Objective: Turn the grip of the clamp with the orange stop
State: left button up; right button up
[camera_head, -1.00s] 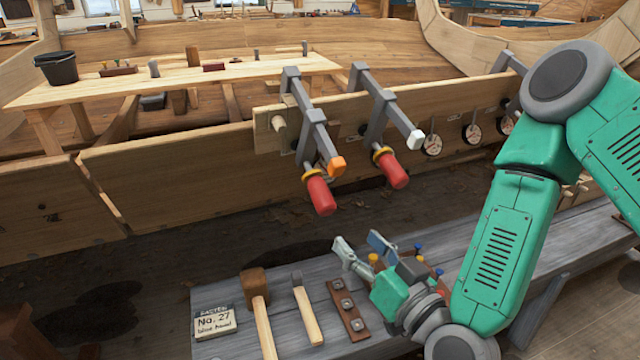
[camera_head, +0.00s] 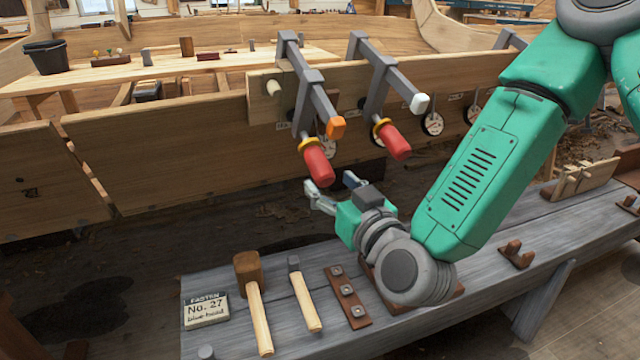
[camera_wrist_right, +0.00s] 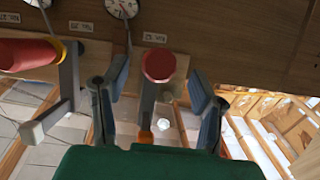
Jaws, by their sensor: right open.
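The clamp with the orange stop (camera_head: 337,127) hangs on the plank, its red grip (camera_head: 318,165) pointing down toward me. The clamp with the white stop (camera_head: 419,103) is just right of it, with its own red grip (camera_head: 395,142). My right gripper (camera_head: 332,190) is open and empty, just below the orange-stop clamp's grip. In the right wrist view, that red grip (camera_wrist_right: 158,66) appears between the two blue-padded fingers, apart from both, and the orange stop (camera_wrist_right: 145,137) shows beyond the palm edge. My left gripper is not in view.
The grey bench (camera_head: 480,280) below my right arm holds a mallet (camera_head: 249,275), a hammer (camera_head: 300,285), a brown strip with nuts (camera_head: 347,297) and a sign (camera_head: 206,311). The plank (camera_head: 170,150) stands close behind the clamps. A bucket (camera_head: 50,57) sits on the far table.

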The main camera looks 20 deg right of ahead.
aim_at(330, 181)
jog(key=shift+w+a+b, duration=0.2)
jog(key=shift+w+b, duration=0.1)
jog(key=shift+w, duration=1.9)
jog(key=shift+c, duration=0.4)
jog(key=c, duration=1.1)
jog(key=shift+o, duration=0.3)
jog(key=shift+m+y, duration=0.9)
jog(key=shift+y, duration=0.3)
jog(key=shift+a+f+m+y+b, duration=0.15)
jog(key=shift+m+y+b, duration=0.15)
jog(key=shift+m+y, duration=0.55)
jog(key=shift+m+g+y+b, duration=0.3)
jog(key=shift+m+y, duration=0.05)
jog(key=shift+y, duration=0.5)
